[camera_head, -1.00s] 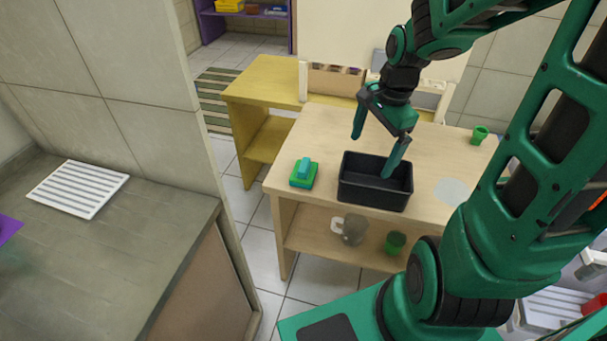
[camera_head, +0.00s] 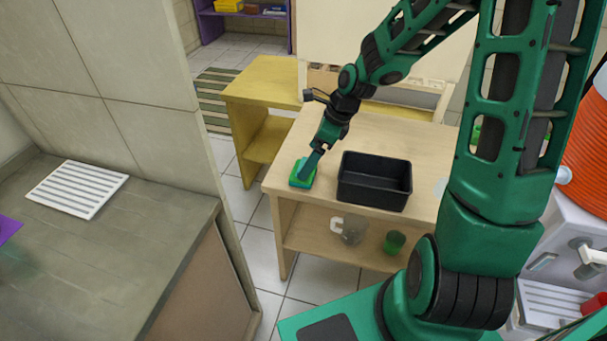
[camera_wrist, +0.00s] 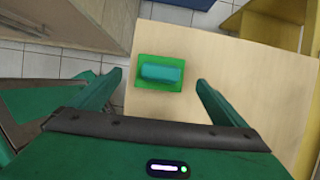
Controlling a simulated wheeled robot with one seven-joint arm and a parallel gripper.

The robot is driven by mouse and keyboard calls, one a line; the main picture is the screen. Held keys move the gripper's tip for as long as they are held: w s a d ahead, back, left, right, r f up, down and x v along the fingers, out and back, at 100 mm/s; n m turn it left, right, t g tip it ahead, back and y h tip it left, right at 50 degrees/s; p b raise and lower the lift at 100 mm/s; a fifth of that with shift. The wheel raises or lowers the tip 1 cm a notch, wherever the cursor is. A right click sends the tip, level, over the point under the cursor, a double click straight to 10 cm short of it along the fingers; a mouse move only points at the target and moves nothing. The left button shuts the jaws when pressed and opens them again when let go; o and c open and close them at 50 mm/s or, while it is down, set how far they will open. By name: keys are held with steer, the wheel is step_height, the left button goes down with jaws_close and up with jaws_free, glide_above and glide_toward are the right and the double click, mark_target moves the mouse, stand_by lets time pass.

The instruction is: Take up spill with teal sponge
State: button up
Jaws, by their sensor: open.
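The teal sponge (camera_head: 301,170) is a small teal block on a wider bright green base, at the left end of the light wooden table (camera_head: 420,140). In the wrist view the teal sponge (camera_wrist: 161,73) lies between and just beyond my open fingertips. My gripper (camera_head: 312,166) is over the sponge, pointing down, and hides part of it; in the wrist view my gripper (camera_wrist: 160,82) holds nothing. A pale spill patch (camera_head: 440,187) shows at the table's right, mostly hidden behind my arm.
A black open bin (camera_head: 372,196) stands right of the sponge. A glass mug (camera_head: 350,230) and a green cup (camera_head: 395,242) are on the shelf below. A yellow table (camera_head: 262,92) stands behind. A tiled wall and grey counter (camera_head: 150,240) are at left.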

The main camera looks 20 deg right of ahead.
mark_target(303, 164)
steer(key=shift+x, duration=2.85)
steer(key=shift+c, duration=0.3)
steer(key=c, duration=1.1)
